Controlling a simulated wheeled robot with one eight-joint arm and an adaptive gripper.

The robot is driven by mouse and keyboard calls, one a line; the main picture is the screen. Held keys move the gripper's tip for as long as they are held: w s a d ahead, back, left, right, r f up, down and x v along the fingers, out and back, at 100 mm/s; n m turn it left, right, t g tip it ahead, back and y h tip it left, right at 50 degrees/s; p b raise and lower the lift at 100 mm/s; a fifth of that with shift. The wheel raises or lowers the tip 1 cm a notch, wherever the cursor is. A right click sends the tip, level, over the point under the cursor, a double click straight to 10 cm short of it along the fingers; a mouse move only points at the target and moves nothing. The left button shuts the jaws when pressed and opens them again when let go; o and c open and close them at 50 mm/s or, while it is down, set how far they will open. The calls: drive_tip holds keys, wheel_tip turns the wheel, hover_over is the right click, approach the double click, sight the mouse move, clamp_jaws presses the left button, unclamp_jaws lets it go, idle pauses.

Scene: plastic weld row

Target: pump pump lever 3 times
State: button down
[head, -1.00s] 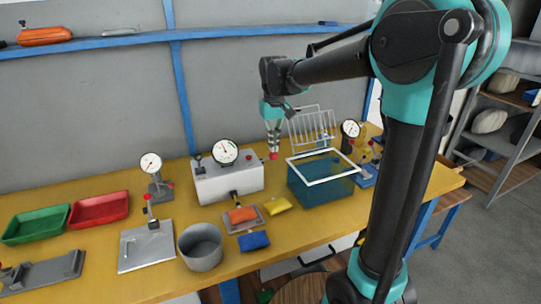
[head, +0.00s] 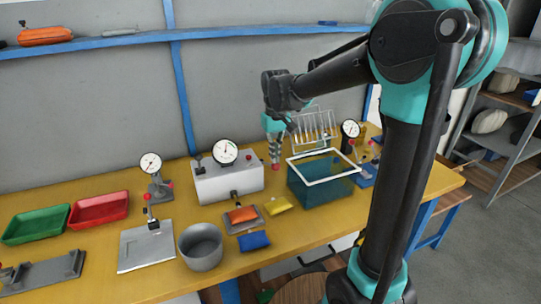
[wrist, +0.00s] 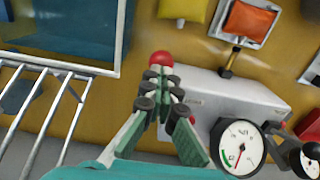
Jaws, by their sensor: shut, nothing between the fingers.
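A red ball knob (head: 276,167), which looks like the pump lever's end, sits right under my gripper (head: 275,157), between the white gauge box and the blue tank. My gripper is shut with nothing between its fingers and points down. In the wrist view the red knob (wrist: 161,59) shows just beyond the shut fingertips (wrist: 160,76), seemingly touching them. The lever's arm is hidden behind the fingers. The white box (head: 228,184) carries a round dial gauge (head: 225,152); the gauge also shows in the wrist view (wrist: 239,147).
The blue tank (head: 322,190) with a white rim and a wire rack (head: 314,130) stand close right of my gripper. A grey pot (head: 201,247), orange, yellow and blue pieces, a press and red and green trays (head: 98,209) lie left and in front.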

sight(277, 165)
drive_tip(key=shift+s+d+f, duration=0.15)
drive_tip(key=shift+s+f, duration=0.2)
drive_tip(key=shift+f, duration=0.45)
drive_tip(key=shift+s+d+f, duration=0.15)
drive_tip(key=shift+s+f, duration=0.2)
drive_tip(key=shift+f, duration=0.55)
wheel_tip(277, 165, up, 10)
drive_tip(key=w+a, duration=0.1)
drive_tip(key=w, duration=0.1)
drive_tip(key=shift+w, duration=0.3)
